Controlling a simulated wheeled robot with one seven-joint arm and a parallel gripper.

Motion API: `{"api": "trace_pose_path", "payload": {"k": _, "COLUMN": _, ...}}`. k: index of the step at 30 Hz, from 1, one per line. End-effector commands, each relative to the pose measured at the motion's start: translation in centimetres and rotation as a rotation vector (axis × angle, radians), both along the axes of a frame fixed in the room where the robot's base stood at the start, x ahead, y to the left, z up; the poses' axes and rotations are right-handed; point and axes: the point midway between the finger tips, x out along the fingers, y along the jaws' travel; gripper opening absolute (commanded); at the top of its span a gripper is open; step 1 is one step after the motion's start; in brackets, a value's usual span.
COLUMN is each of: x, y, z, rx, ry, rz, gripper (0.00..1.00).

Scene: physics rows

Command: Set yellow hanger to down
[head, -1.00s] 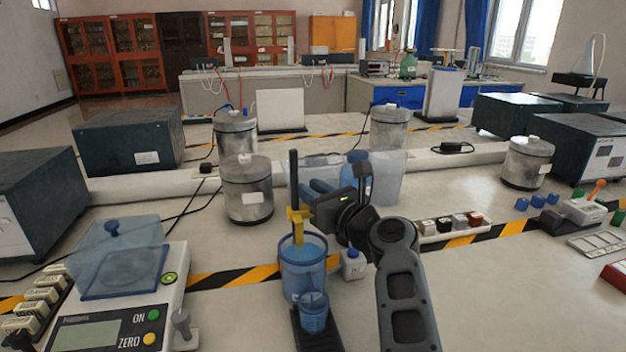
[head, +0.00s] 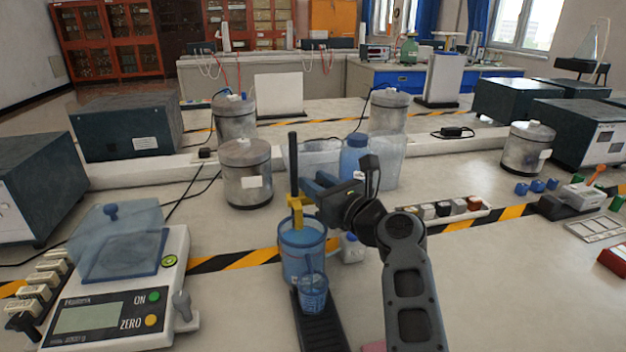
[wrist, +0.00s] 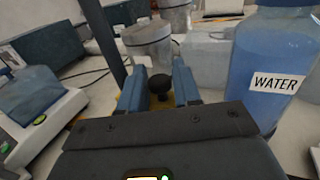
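The yellow hanger (head: 297,203) sits on an upright black rod (head: 293,160), just above the blue measuring cup (head: 302,262) in the head view. A smaller blue cup (head: 314,293) stands in front of it on the black base (head: 322,325). My gripper (head: 312,186) is beside the rod at about the hanger's height. In the wrist view, my gripper's blue fingers (wrist: 159,88) are apart, with a black knob (wrist: 160,84) between them. A little yellow of the hanger shows below the knob; most of it is hidden. I cannot tell whether the fingers touch the knob.
A blue bottle labelled WATER (wrist: 270,70) stands close to the right of my gripper. A scale with a clear cover (head: 120,290) is at left. A metal canister (head: 246,172) stands behind the rod. The bench at right front is mostly clear.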

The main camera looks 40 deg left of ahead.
Motion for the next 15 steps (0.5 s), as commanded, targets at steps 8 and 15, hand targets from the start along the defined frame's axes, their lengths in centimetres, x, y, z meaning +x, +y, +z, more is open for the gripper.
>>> {"api": "trace_pose_path", "payload": {"k": 8, "x": -1.4, "y": -4.3, "z": -0.1, "rx": -0.002, "ry": 0.002, "rz": -0.001, "gripper": 0.32}}
{"api": "trace_pose_path", "payload": {"k": 15, "x": -1.9, "y": -5.8, "z": -0.1, "rx": -0.002, "ry": 0.001, "rz": 0.000, "gripper": 0.32}}
